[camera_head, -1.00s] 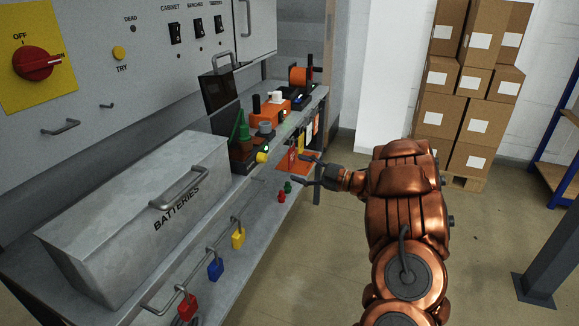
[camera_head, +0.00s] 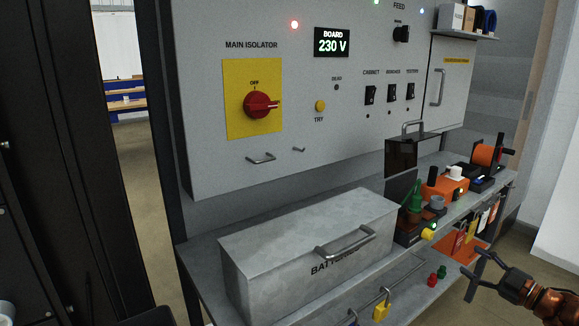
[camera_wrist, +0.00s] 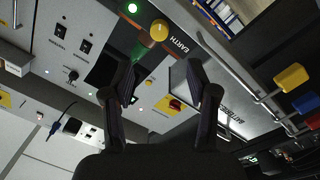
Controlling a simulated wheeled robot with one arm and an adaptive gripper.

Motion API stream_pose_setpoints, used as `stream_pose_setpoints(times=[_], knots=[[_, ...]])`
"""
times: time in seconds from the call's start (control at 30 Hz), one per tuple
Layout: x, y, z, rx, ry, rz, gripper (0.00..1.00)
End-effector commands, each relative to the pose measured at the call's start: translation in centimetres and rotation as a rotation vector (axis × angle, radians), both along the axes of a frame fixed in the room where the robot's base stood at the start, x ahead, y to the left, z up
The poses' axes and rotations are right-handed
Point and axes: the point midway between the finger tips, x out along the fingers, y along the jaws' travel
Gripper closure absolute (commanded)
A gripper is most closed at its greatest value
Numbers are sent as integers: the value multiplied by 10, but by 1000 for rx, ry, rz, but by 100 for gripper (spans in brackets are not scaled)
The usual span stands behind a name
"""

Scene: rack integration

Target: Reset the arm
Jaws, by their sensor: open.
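My gripper (camera_head: 481,275) is at the lower right of the head view, in front of the bench's front edge. Its two dark fingers are apart and nothing is between them. My copper-coloured arm runs out of the picture at the lower right corner. In the wrist view my gripper (camera_wrist: 163,92) shows as two dark fingers spread wide. The grey batteries box (camera_wrist: 196,82) and the yellow earth knob (camera_wrist: 159,30) show beyond them, apart from the fingers.
The wall panel (camera_head: 215,60) holds a red main isolator knob (camera_head: 259,105) and a display (camera_head: 332,43) reading 230 V. The batteries box (camera_head: 300,245) stands on the bench. A yellow padlock (camera_head: 381,311) hangs on the front rail. A dark cabinet (camera_head: 60,150) stands at left.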

Motion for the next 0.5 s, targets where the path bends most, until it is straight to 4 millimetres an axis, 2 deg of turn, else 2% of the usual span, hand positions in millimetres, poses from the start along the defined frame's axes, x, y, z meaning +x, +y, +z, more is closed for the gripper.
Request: stream_pose_setpoints(times=[0.33, 0.5], knots=[[52, -20, 18, -130, 117, -243, 42], [71, -32, 38, -187, 193, -431, 42]])
